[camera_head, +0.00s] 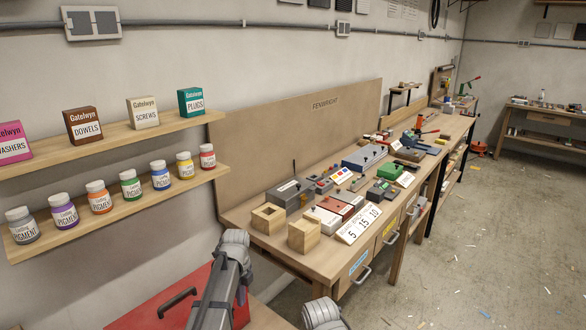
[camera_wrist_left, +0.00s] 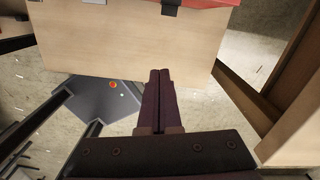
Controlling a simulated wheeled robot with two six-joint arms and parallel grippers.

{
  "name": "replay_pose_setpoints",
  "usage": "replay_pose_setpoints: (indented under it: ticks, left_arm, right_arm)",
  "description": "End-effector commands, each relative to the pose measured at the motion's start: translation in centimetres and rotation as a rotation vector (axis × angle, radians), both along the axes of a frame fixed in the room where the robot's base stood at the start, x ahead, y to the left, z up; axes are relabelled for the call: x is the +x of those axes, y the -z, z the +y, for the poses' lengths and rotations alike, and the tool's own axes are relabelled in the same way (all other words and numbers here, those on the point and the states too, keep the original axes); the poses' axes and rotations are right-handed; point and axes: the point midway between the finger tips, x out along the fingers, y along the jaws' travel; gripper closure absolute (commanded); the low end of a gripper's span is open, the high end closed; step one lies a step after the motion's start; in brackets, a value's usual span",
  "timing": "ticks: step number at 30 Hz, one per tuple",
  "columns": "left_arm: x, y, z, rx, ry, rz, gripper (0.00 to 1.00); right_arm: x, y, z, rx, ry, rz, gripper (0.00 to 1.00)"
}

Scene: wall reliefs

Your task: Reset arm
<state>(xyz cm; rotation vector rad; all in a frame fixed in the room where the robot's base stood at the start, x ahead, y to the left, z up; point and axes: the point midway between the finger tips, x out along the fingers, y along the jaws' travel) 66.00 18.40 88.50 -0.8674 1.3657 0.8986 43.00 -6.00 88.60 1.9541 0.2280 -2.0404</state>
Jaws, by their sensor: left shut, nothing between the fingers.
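My left arm (camera_head: 217,285) shows at the bottom of the head view, in front of the red case and left of the workbench. My left gripper (camera_wrist_left: 159,76) shows in the left wrist view with its two dark fingers together and nothing between them. Beyond the fingertips are a pale wooden panel (camera_wrist_left: 125,40) and the floor. I cannot make out the left fingertips in the head view. A grey piece of my right arm (camera_head: 323,314) shows at the bottom edge of the head view; the right gripper is out of the picture.
A red case (camera_head: 145,308) with a dark handle lies near my left arm. The workbench (camera_head: 325,262) holds wooden blocks, tools and cards. Two wall shelves carry boxes (camera_head: 84,124) on the upper one and pigment jars (camera_head: 131,186) on the lower. The floor at right (camera_head: 470,240) is open, with small scraps.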

Motion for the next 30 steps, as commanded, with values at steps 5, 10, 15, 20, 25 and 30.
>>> replay_pose_setpoints:
  ticks: [5,10,15,20,25,30]
  left_arm:
    - [-6.0,0.0,-4.5,0.017,-0.371,-0.001,1.00]
    - [-11.1,0.0,-7.7,0.037,-0.743,-0.013,1.00]
    - [-16.2,-0.1,-10.1,0.057,-1.110,-0.035,1.00]
    - [-20.0,-0.1,-11.4,0.072,-1.399,-0.061,1.00]
    - [-22.4,-0.1,-12.1,0.079,-1.593,-0.082,1.00]
    - [-23.0,-0.2,-12.4,0.081,-1.666,-0.090,1.00]
  right_arm:
    - [0.0,0.0,0.0,0.000,0.000,0.000,0.50]
    - [0.0,0.0,0.0,0.000,0.000,0.000,0.50]
    - [0.0,0.0,0.0,0.000,0.000,0.000,0.50]
    - [0.0,0.0,0.0,0.000,0.000,0.000,0.50]
    - [0.0,0.0,0.0,0.000,0.000,0.000,0.50]
    - [0.0,0.0,0.0,0.000,0.000,0.000,0.50]
